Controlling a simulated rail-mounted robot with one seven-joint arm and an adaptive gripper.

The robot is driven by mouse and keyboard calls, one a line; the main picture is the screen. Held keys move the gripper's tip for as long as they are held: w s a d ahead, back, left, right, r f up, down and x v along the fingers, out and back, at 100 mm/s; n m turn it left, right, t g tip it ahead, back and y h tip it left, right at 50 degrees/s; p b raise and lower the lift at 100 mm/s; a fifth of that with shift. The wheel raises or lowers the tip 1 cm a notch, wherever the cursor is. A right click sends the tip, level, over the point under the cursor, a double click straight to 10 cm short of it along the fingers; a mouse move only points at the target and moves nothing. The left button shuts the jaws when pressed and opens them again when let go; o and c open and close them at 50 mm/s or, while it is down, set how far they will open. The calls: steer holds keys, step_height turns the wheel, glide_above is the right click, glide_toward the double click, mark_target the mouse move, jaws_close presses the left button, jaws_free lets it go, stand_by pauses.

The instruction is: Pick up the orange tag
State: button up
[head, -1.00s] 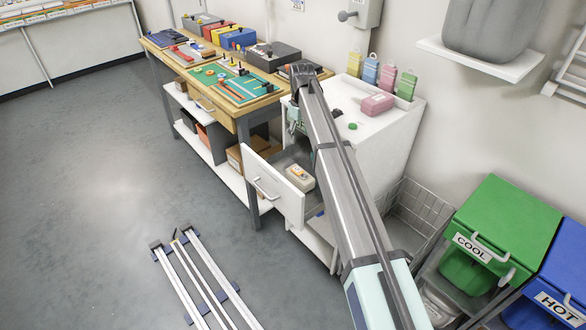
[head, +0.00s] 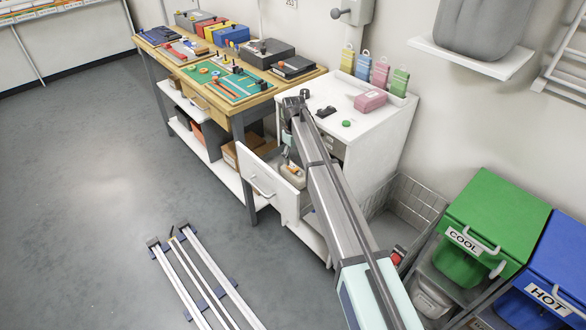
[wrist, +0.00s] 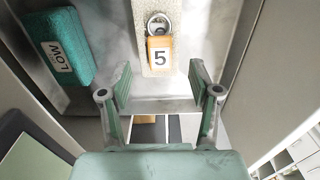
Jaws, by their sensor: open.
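The orange tag (wrist: 160,55) has a black 5 on a white patch and a metal ring at its far end. It lies on a pale block (wrist: 148,20) inside the open drawer (head: 262,184). In the head view the pale block (head: 293,171) is partly covered by my arm. My gripper (wrist: 160,88) is open and empty, its two green-padded fingers spread to either side of the tag's near end. The fingers appear apart from the tag; their height above it is hard to tell.
A teal block (wrist: 62,46) marked LOW lies left of the tag in the drawer. Drawer walls stand close on both sides. The white cabinet top (head: 375,133) holds a pink block (head: 370,100) and several coloured tags. A wire basket (head: 408,203) stands right of the cabinet.

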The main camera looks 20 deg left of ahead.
mark_target(294, 167)
step_height(294, 167, down, 5)
steer(key=shift+r+p, duration=0.1)
steer(key=shift+p, duration=0.5)
steer(key=c, duration=1)
